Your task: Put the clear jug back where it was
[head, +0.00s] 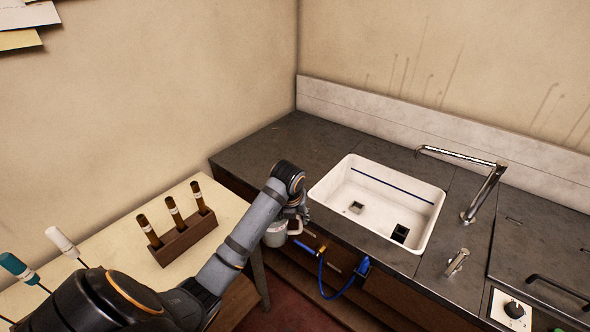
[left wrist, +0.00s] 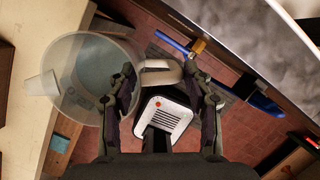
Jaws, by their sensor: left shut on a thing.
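The clear jug (head: 275,235) hangs in the gap between the pale bench and the dark sink counter, partly hidden by my left arm in the head view. In the left wrist view the jug (left wrist: 88,75) is seen from above, round and see-through, with its spout to the left and its handle (left wrist: 160,72) to the right. My left gripper (left wrist: 163,85) is shut on the handle; it also shows in the head view (head: 298,213), beside the counter edge. Whether the jug holds liquid I cannot tell. My right gripper is not in view.
A white sink (head: 335,190) sits in the dark counter (head: 275,150), with a tall tap (head: 482,195) at its right. The counter left of the sink is clear. A blue hose (head: 322,275) hangs at the front. The pale bench (head: 120,235) carries a wooden tool block (head: 185,238).

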